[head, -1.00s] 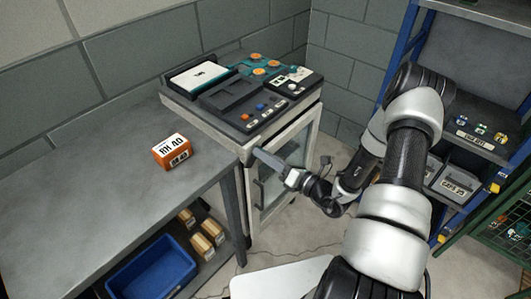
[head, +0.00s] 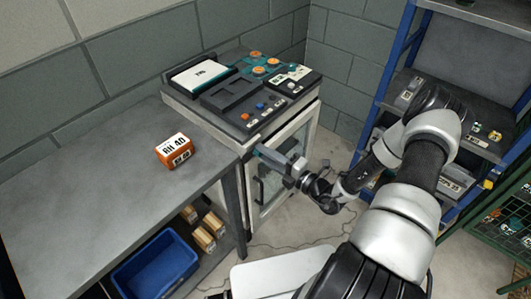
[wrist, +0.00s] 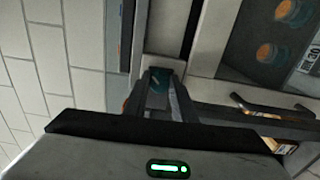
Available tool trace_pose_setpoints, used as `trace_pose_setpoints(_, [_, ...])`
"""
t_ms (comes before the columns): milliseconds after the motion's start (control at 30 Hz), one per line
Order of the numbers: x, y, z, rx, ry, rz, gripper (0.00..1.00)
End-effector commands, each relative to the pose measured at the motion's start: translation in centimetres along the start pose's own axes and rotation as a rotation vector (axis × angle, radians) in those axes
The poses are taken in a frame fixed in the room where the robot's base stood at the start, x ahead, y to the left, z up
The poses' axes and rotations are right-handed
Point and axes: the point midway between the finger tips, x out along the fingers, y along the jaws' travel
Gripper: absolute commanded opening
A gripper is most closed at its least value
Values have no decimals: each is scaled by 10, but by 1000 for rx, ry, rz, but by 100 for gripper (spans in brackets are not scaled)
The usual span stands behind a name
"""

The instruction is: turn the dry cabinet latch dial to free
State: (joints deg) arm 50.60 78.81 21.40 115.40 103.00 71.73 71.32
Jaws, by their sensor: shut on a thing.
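The dry cabinet (head: 300,133) is a pale-framed cabinet with a glass door, standing at the right end of the bench. My gripper (head: 262,152) reaches from the right to the upper left of the cabinet front. In the wrist view my gripper (wrist: 168,100) has its fingers shut around a small teal piece with a pale mark, which looks like the latch dial (wrist: 157,80). The fingers hide the dial's sides, and its setting cannot be read. In the head view the gripper covers most of it. The door looks closed.
An orange labelled block (head: 174,151) sits on the grey bench (head: 95,190). A blue bin (head: 155,268) and several small boxes stand below. Orange knobs (head: 259,71) and a panel top the cabinet. A blue-framed shelf (head: 385,85) stands right. The door handle (wrist: 262,108) is near the fingers.

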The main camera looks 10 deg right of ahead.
Motion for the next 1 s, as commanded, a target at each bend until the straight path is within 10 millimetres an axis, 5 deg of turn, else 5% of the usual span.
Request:
trace_pose_setpoints(633, [-1, -1, -1, 48, 1, -2, 2])
trace_pose_setpoints(667, [-1, -1, -1, 48, 1, -2, 29])
trace_pose_setpoints(733, [-1, -1, -1, 48, 1, -1, 41])
trace_pose_setpoints(1000, [0, 0, 0, 46, 1, -1, 43])
